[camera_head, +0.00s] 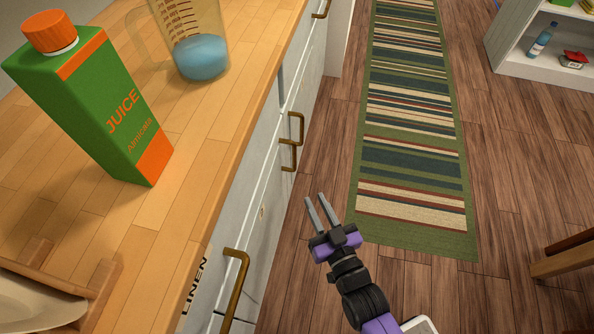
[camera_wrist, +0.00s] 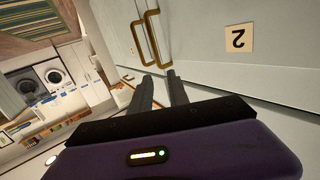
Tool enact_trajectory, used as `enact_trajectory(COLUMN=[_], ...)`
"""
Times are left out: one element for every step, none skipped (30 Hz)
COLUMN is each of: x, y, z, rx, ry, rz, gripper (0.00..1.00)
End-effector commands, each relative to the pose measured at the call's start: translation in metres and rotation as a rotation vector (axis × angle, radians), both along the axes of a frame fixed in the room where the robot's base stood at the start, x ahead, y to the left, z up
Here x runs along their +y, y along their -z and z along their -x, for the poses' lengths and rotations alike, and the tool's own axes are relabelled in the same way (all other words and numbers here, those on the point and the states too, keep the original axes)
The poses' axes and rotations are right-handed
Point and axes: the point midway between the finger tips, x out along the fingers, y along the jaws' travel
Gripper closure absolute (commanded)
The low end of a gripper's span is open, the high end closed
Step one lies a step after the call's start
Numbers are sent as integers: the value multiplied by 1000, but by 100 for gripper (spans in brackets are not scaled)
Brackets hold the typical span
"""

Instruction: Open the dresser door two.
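The white dresser front (camera_head: 257,190) runs below a wooden top. Two brass handles stand side by side, a farther one (camera_head: 298,125) and a nearer one (camera_head: 289,156). In the wrist view, a tag reading 2 (camera_wrist: 238,38) appears upside down on the door at right. The handle closer to that tag (camera_wrist: 155,38) and the other handle (camera_wrist: 137,42) lie just beyond my fingertips. My gripper (camera_head: 315,196) is open and empty, with a narrow gap between its fingers (camera_wrist: 160,74). No contact with a handle is visible. The doors look shut.
A juice carton (camera_head: 95,105) and a measuring jug (camera_head: 200,45) stand on the top. Another brass handle (camera_head: 237,280) sits nearer, beside a LINEN label (camera_head: 195,285). A striped rug (camera_head: 412,120) lies on clear floor. A wooden piece of furniture (camera_head: 565,258) is at right.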

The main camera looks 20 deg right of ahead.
Motion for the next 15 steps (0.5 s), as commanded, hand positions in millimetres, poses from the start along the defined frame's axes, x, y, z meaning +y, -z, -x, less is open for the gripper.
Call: enact_trajectory(x=[-4,-5,-7,-8,-9,-11,-12,-13,-14,-15,-15,-15,-15,-16,-16], y=[22,28,33,37,40,43,44,46,47,47,48,48,48,47,47], z=[-24,-35,-49,-58,-66,-75,-81,-86,-91,-94,-97,-100,-103,-106,-110], rx=[-16,-23,-29,-35,-39,-44,-47,-50,-52,-55,-55,-56,-57,-58,-58], ry=[1,1,0,-1,-1,-1,0,0,-1,-1,-1,-1,-1,-1,-1], rz=[8,11,16,19,24,28,30,32,35,36,37,38,38,38,38], gripper=[79,79,79,79,79,79,79,79,79,79,79,79,79,79,79])
